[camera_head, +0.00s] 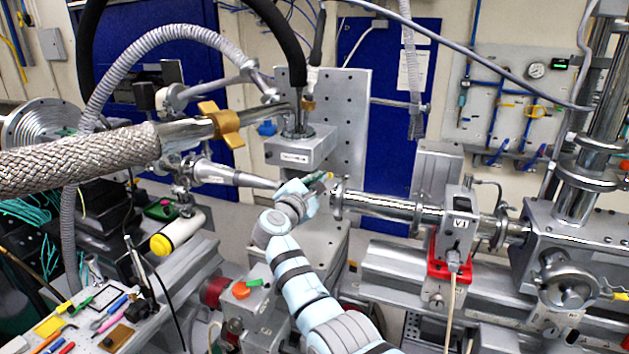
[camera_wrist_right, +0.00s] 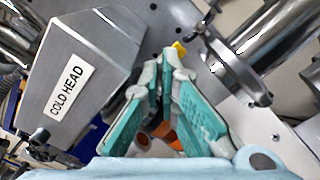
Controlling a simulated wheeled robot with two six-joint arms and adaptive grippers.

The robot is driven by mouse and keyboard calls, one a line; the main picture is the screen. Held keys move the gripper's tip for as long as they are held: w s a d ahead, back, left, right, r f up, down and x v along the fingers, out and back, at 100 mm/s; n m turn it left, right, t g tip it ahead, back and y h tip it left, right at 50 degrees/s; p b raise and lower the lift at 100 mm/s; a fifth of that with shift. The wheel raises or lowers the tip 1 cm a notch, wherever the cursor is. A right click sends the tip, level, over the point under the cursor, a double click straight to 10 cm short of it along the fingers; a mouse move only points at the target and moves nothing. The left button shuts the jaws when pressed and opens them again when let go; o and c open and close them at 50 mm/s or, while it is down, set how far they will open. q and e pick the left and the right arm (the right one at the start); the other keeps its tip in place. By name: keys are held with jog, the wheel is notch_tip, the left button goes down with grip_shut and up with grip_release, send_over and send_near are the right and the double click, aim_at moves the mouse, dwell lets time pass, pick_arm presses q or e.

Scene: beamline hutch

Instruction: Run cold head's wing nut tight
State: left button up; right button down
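The cold head (camera_head: 300,152) is a grey block below black hoses at the centre. Its label reads COLD HEAD in the right wrist view (camera_wrist_right: 72,88). My right gripper (camera_head: 322,178) is just below and right of it, beside the pipe flange. In the wrist view its teal fingers (camera_wrist_right: 165,72) converge with little room between the tips. A small yellow piece (camera_wrist_right: 178,48), perhaps the wing nut, shows at the tips, mostly hidden. Whether the fingers grip it is unclear. A larger brass wing-shaped piece (camera_head: 224,124) sits on the steel tube. My left gripper is out of view.
A horizontal beam pipe (camera_head: 385,206) runs right to the V1 valve (camera_head: 459,226) on a red bracket. A braided hose (camera_head: 80,160) crosses at left. A tool bench (camera_head: 95,325) is at lower left. A round flange (camera_wrist_right: 238,72) is close to the fingers.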

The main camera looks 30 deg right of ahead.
jog(key=shift+f, duration=0.15)
jog(key=shift+w+f+m+b, duration=0.1)
jog(key=shift+m+b, duration=6.1)
jog(key=shift+m, duration=0.9)
jog(key=c, duration=2.2)
grip_release()
jog(key=shift+o, duration=0.4)
jog(key=shift+w, duration=0.1)
jog(key=shift+a, duration=0.1)
jog(key=shift+f, duration=0.1)
